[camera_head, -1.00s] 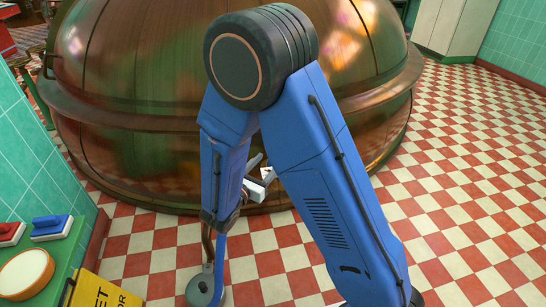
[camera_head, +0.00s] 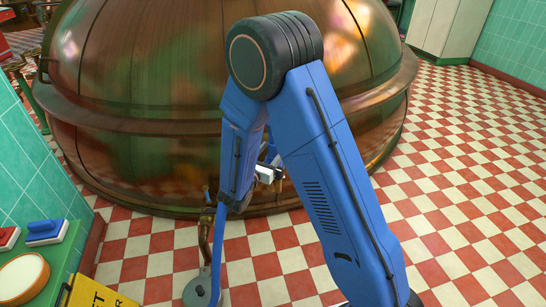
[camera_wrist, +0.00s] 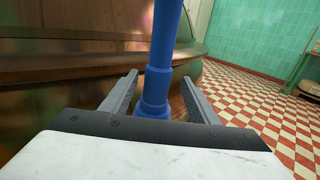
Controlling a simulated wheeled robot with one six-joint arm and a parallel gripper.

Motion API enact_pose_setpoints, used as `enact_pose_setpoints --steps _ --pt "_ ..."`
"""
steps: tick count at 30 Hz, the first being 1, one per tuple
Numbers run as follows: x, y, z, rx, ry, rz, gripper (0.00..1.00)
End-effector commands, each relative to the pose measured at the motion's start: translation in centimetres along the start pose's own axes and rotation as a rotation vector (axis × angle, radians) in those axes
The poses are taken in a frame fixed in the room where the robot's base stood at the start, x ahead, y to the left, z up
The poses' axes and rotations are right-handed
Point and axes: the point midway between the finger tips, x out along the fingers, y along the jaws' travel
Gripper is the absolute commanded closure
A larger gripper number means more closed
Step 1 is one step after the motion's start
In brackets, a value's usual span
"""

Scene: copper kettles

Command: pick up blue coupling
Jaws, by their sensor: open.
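In the wrist view, a blue upright pipe-like piece with stepped collars, which looks like the blue coupling (camera_wrist: 156,88), stands between the two fingers of my gripper (camera_wrist: 160,77). The fingers are open on either side of it, with a gap visible at each side. Its top runs out of the picture. In the head view, my gripper (camera_head: 266,173) shows small and partly hidden behind my blue arm, in front of the kettle's lower wall. A bit of blue shows just beyond it, too small to tell apart clearly.
The large copper kettle (camera_head: 150,120) stands close behind my gripper. A brass pipe (camera_head: 205,228) and a thin blue hose (camera_head: 217,250) rise near a grey disc (camera_head: 197,291) on the floor. A yellow sign (camera_head: 92,294) is at lower left. Checkered floor is clear at right.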

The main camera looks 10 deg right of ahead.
Motion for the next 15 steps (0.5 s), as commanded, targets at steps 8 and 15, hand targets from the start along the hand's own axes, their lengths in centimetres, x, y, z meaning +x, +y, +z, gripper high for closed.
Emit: enact_pose_setpoints --steps 8,15 --pt "1.4 0.0 0.0 -0.001 0.000 -0.001 0.45" --pt "3.9 0.3 -0.2 0.000 0.000 -0.002 0.45"
